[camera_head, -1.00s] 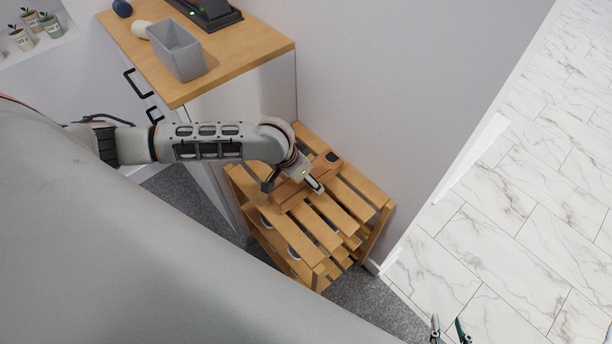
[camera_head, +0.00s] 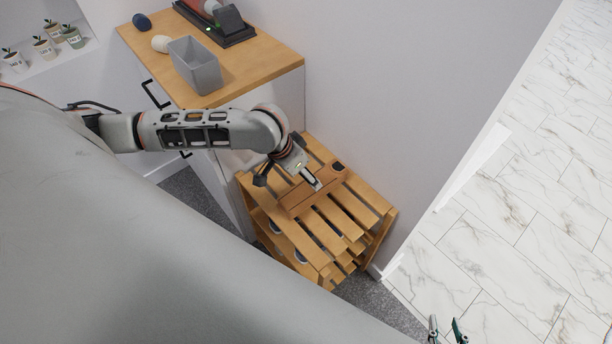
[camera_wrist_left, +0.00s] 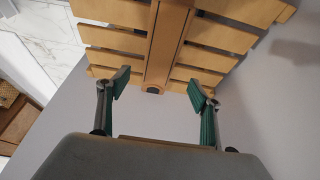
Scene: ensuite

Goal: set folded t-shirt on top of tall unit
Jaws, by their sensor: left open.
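No folded t-shirt can be made out in either view. A white cabinet with a wooden top (camera_head: 262,62) and black handles stands at the upper left in the head view; I cannot tell whether it is the tall unit. My left gripper (camera_head: 312,181) is over a slatted wooden rack (camera_head: 345,225), by a brown wooden piece (camera_head: 300,200) lying across the slats. In the left wrist view my left gripper (camera_wrist_left: 160,85) is open and empty, its green-padded fingers apart, facing the slats. My right gripper (camera_head: 446,331) is open at the bottom edge, its fingers apart and empty.
On the cabinet top are a grey bin (camera_head: 194,66), a black device (camera_head: 222,28), a pale round item (camera_head: 161,43) and a dark blue one (camera_head: 141,21). Potted plants (camera_head: 45,46) stand on a ledge. A wall (camera_head: 400,90) borders the rack; marble floor (camera_head: 530,180) lies right.

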